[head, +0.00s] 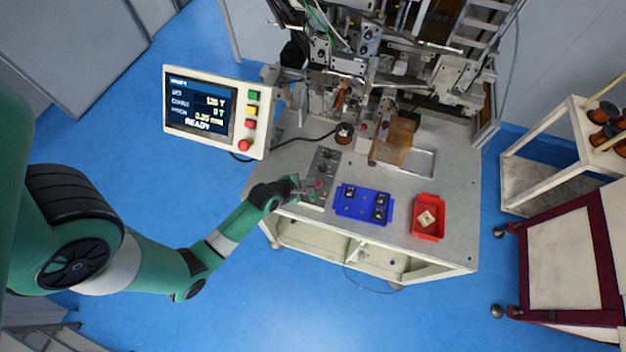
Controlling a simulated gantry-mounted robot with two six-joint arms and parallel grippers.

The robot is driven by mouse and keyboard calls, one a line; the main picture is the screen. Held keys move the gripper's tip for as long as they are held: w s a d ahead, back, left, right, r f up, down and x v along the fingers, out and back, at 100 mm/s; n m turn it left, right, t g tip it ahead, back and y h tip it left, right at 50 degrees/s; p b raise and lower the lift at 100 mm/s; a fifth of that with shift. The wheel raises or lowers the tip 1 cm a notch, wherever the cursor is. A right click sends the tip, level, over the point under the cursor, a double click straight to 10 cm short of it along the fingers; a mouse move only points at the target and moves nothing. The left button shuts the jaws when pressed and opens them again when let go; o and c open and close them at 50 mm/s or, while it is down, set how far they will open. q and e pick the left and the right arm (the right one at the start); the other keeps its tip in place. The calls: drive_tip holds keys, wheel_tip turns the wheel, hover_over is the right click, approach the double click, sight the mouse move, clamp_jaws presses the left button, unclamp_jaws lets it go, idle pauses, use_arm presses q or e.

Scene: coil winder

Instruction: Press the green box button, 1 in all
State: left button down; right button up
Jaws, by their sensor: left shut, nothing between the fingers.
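A narrow grey control box (324,165) with small knobs and buttons lies on the table of the winder. A small red button (318,184) shows near its front end. A small green spot (312,198) shows close to it, partly covered by my gripper and too small to make out well. My left gripper (304,188) is shut and empty, with its fingertips at the left side of the box's front end. I cannot tell whether the tips touch a button. My right gripper is not in view.
The screen panel (212,112) at the left reads READY and has green, yellow and red buttons beside its display. A blue tray (348,207) with dark parts and a red bin (427,232) with a pale part sit right of the box. The winding machine stands behind.

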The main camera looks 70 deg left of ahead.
use_arm(q)
drive_tip(key=b, duration=0.7)
hover_over(310, 198)
wheel_tip(310, 198, down, 7)
drive_tip(key=shift+r, duration=0.1)
drive_tip(key=shift+f+b, duration=0.3)
drive_tip(key=shift+f, duration=0.55)
drive_tip(key=shift+f, duration=0.1)
idle(0.6)
drive_tip(key=shift+f, duration=0.35)
